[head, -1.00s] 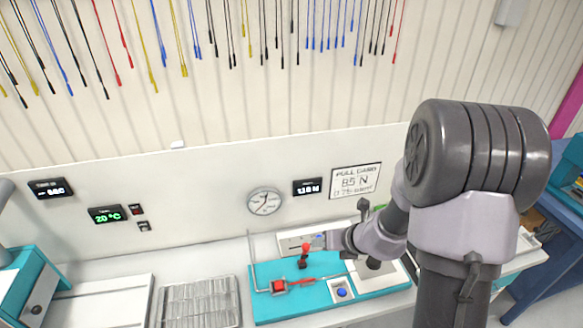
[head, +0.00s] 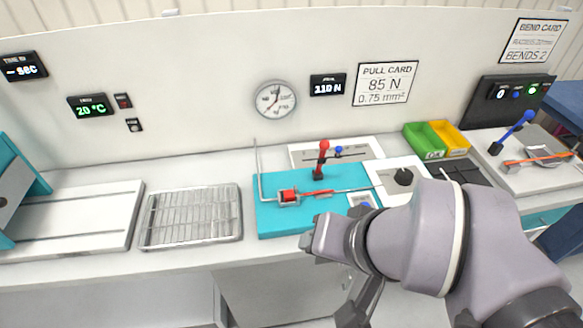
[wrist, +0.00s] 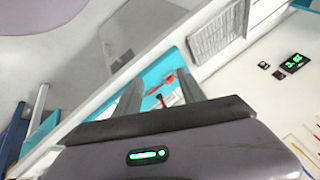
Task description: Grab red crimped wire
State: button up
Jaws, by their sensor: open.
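The red crimped wire (head: 323,193) lies on the teal pull-test board (head: 268,222), between a red clamp block (head: 288,196) on its left and a thin grey rod on its right. A red-knobbed lever (head: 322,160) stands just behind it. My gripper (head: 308,243) is in front of the board, apart from the wire and near the bench's front edge. In the wrist view my gripper's fingers (wrist: 157,82) are spread and empty. Small red parts on the teal board show between and beyond them, but I cannot tell clearly which is the wire.
A wire rack (head: 190,216) sits left of the board. A black knob (head: 403,177) on a white plate, green bin (head: 423,141) and yellow bin (head: 452,138) are to the right. A gauge (head: 275,100) and pull card (head: 385,84) are on the back panel.

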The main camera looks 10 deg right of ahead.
aim_at(289, 196)
jog(key=i+j+z, duration=0.15)
jog(key=z, duration=0.25)
jog(key=i+j+z, duration=0.15)
jog(key=z, duration=0.25)
jog(key=j+z, duration=0.3)
jog(key=z, duration=0.15)
jog(key=i+j+z, duration=0.1)
jog(key=j+z, duration=0.3)
jog(key=i+l, duration=0.05)
jog(key=l, duration=0.05)
